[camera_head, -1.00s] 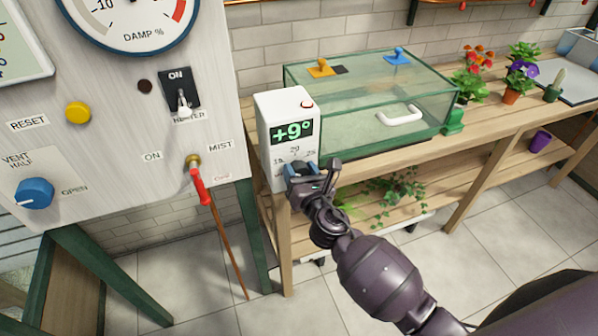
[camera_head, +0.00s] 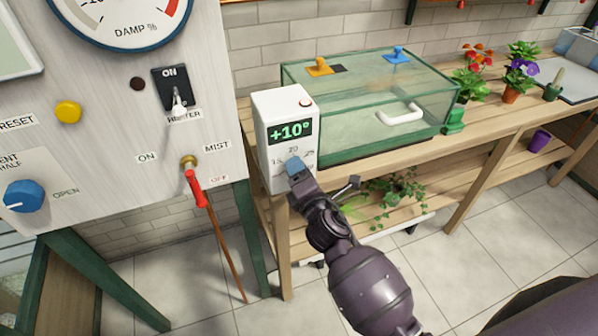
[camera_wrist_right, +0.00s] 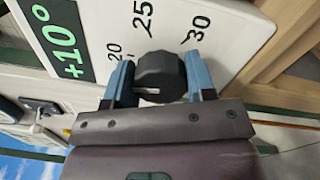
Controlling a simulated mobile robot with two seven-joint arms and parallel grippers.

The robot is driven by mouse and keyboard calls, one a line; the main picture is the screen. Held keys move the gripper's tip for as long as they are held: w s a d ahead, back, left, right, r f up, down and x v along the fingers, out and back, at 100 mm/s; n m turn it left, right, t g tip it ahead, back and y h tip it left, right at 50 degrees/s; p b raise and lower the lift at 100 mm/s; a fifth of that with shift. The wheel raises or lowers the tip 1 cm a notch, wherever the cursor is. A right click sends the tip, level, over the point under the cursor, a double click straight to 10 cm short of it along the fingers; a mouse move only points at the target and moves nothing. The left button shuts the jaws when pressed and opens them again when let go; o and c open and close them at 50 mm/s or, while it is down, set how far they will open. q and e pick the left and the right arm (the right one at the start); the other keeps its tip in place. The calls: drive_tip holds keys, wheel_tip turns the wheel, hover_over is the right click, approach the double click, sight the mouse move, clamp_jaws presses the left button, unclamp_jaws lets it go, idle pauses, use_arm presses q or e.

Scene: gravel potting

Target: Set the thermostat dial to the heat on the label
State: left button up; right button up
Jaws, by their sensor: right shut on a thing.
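The white thermostat box (camera_head: 287,106) stands at the left end of the wooden bench, and its green display (camera_head: 291,131) reads +10°. In the right wrist view the display (camera_wrist_right: 60,42) also reads +10°, and the scale marks 20, 25 and 30 show around the black dial (camera_wrist_right: 160,76). My right gripper (camera_head: 294,165) is at the front of the box. In the right wrist view its blue fingers (camera_wrist_right: 158,82) are shut on the dial from both sides. The dial is mostly hidden by the gripper in the head view. I cannot make out a heat label. My left gripper is not in view.
A glass case (camera_head: 365,100) with a white handle stands right of the thermostat. Potted flowers (camera_head: 521,75) are farther right on the bench. A panel (camera_head: 110,140) with a heater switch, a red-handled mist valve (camera_head: 195,188) and a blue vent knob (camera_head: 25,196) is at the left.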

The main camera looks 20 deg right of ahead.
drive_tip(key=m, duration=0.5)
drive_tip(key=shift+m+p, duration=0.3)
drive_tip(key=shift+p, duration=0.05)
drive_tip(key=m+p, duration=0.1)
drive_tip(key=m, duration=0.2)
drive_tip(key=shift+m, duration=0.3)
drive_tip(key=shift+a+m, duration=0.1)
drive_tip(key=shift+m, duration=0.7)
drive_tip(key=shift+f+m+p, duration=0.1)
drive_tip(key=shift+m+p, duration=0.45)
drive_tip(key=shift+m, duration=0.35)
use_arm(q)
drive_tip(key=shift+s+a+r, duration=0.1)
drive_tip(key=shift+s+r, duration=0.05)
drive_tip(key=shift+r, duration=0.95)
use_arm(e)
drive_tip(key=shift+m, duration=0.5)
drive_tip(key=o, duration=0.9)
